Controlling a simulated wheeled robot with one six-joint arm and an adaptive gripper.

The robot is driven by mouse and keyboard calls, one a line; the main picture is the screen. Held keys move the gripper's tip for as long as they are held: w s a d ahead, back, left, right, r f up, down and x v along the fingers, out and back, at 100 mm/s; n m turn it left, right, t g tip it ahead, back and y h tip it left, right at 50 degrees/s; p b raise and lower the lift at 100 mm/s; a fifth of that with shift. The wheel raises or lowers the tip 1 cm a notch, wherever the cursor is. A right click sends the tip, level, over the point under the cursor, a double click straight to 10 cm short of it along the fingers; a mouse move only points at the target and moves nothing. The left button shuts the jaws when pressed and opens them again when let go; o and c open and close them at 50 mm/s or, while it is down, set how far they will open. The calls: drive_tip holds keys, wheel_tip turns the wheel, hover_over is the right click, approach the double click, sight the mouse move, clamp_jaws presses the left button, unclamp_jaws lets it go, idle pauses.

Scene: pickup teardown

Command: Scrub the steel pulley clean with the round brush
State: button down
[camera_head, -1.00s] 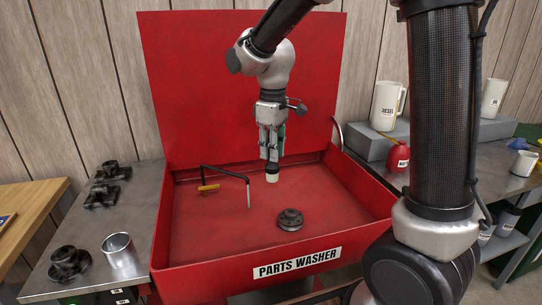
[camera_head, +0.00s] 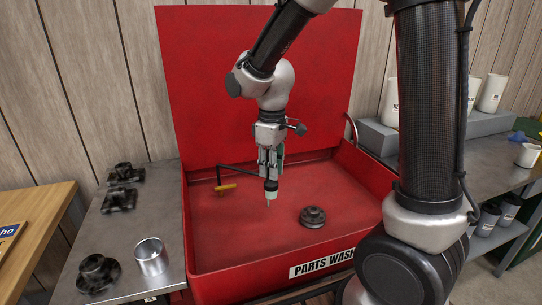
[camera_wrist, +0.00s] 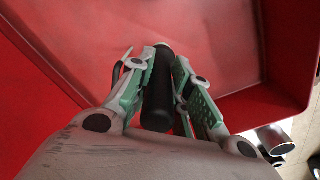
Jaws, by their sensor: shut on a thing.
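The steel pulley (camera_head: 312,217), dark grey and stepped, lies on the floor of the red parts washer (camera_head: 225,237). My gripper (camera_head: 270,168) is shut on the round brush and points down inside the washer. The brush's pale head (camera_head: 271,187) shows below the fingers, above the washer floor, left of and apart from the pulley. In the wrist view, the brush's black handle (camera_wrist: 158,95) sits between the green-padded fingers of my gripper (camera_wrist: 166,62).
The left steel bench holds several dark metal parts (camera_head: 98,273) and a silver can (camera_head: 151,256). The right bench holds white jugs (camera_head: 492,93). The washer's front floor is clear.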

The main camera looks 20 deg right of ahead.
sight(271, 193)
wheel_tip(271, 193, down, 9)
drive_tip(key=shift+f, duration=0.1)
idle(0.4)
idle(0.8)
wheel_tip(271, 193, up, 9)
drive_tip(key=shift+r, duration=0.55)
drive_tip(key=shift+d, duration=0.15)
